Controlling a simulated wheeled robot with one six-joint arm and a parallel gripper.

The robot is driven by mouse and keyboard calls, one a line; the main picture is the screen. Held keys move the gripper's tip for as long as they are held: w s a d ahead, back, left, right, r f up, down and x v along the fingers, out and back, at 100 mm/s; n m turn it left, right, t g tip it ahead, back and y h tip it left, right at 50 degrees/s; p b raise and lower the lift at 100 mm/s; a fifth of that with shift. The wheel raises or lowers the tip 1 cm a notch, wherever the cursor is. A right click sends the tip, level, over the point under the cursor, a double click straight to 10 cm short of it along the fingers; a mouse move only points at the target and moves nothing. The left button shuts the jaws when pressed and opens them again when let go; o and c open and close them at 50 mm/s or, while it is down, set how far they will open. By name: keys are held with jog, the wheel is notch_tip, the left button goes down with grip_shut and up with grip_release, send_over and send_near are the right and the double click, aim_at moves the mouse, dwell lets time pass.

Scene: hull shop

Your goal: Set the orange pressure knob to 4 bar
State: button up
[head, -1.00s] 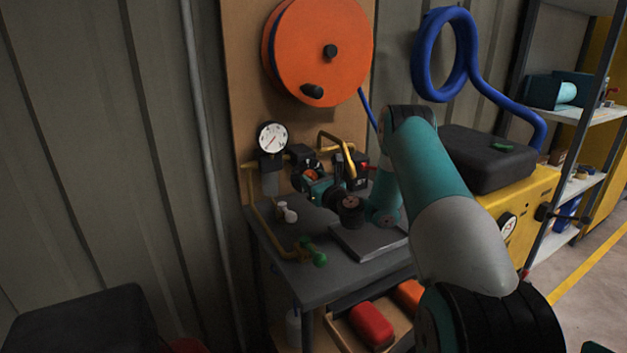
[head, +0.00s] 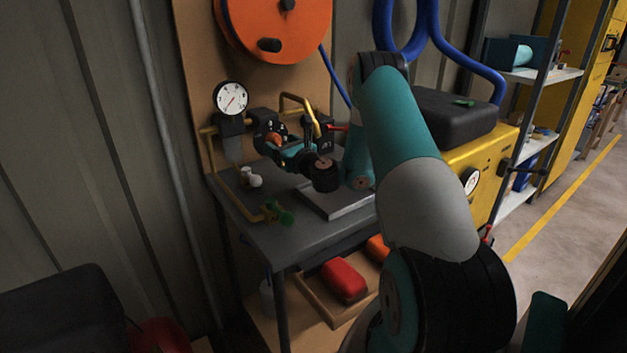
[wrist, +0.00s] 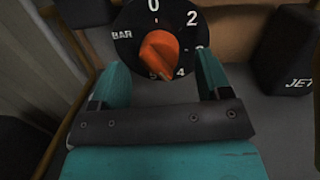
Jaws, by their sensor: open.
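The orange pressure knob (wrist: 160,54) sits on a round black dial (wrist: 126,18) marked BAR, with 0 at the top and 2 and 4 down the right side. The knob's narrow end points downward, slightly right, between the 4 and a partly covered mark to its left. My gripper (wrist: 160,64) is open, with one teal finger on each side of the knob and gaps visible. In the head view the knob (head: 273,139) is partly hidden by my gripper (head: 286,148) at the back of the bench. A white gauge (head: 231,98) stands left of it.
A yellow pipe (head: 236,186) runs along the bench's left side, with a green-handled valve (head: 279,213) at its front. A flat grey plate (head: 338,199) lies on the bench. An orange hose reel (head: 275,28) hangs above. A black block (wrist: 285,62) stands right of the dial.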

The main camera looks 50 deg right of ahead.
jog(key=s+b, duration=0.4)
jog(key=b, duration=0.1)
jog(key=s+a+f+b, duration=0.1)
jog(key=s+b, duration=0.3)
jog(key=b, duration=0.2)
jog(key=s+a+b, duration=0.1)
jog(key=s+b, duration=0.4)
jog(key=shift+s+a+f, duration=0.1)
jog(key=shift+a+f, duration=0.05)
jog(key=shift+f, duration=0.2)
jog(key=shift+s+a+r+b, duration=0.1)
jog(key=shift+s+a+b, duration=0.1)
jog(key=shift+s+b, duration=0.45)
jog(key=shift+s, duration=0.1)
